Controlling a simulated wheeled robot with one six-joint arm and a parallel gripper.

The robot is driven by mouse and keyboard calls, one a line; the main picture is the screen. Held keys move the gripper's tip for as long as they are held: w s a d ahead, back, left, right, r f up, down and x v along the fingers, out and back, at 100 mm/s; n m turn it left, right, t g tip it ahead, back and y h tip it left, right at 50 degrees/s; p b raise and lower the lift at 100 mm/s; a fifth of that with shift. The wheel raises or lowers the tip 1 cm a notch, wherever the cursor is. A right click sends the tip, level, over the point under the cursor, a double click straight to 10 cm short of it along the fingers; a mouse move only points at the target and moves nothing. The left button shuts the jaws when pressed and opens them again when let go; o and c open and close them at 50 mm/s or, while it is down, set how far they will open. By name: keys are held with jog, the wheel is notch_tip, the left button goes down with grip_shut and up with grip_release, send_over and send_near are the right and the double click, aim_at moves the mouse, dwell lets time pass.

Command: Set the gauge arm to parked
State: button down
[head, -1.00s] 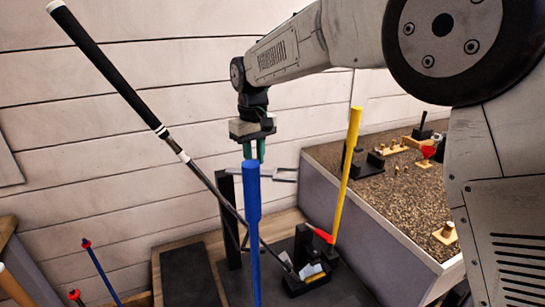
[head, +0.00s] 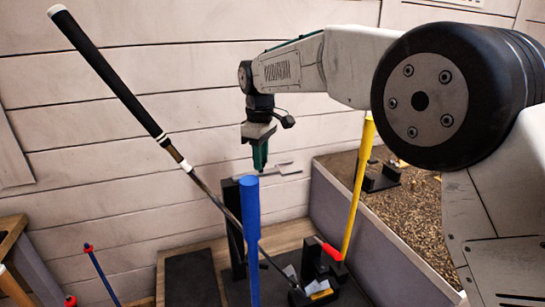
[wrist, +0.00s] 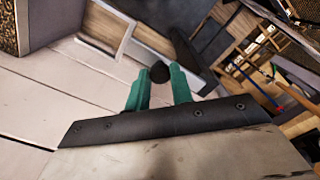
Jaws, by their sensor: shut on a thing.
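The gauge is a black upright post (head: 233,215) with a thin grey metal arm (head: 287,168) reaching right from near its top, ending in a fork. My gripper (head: 260,160) points down at the gauge arm, beside the post top. In the wrist view, my gripper (wrist: 160,82) has its green fingers shut on a dark round knob (wrist: 160,72). The knob appears to belong to the gauge arm, but its join is hidden. The blue upright grip (head: 251,230) stands in front and covers part of the post.
Blank wall lies behind.

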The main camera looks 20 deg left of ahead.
jog(key=shift+a+r, duration=0.1)
jog(key=shift+r, duration=0.05)
jog(key=c, duration=1.2)
grip_release()
notch_tip(320, 180, up, 8)
jog(key=shift+f, duration=0.15)
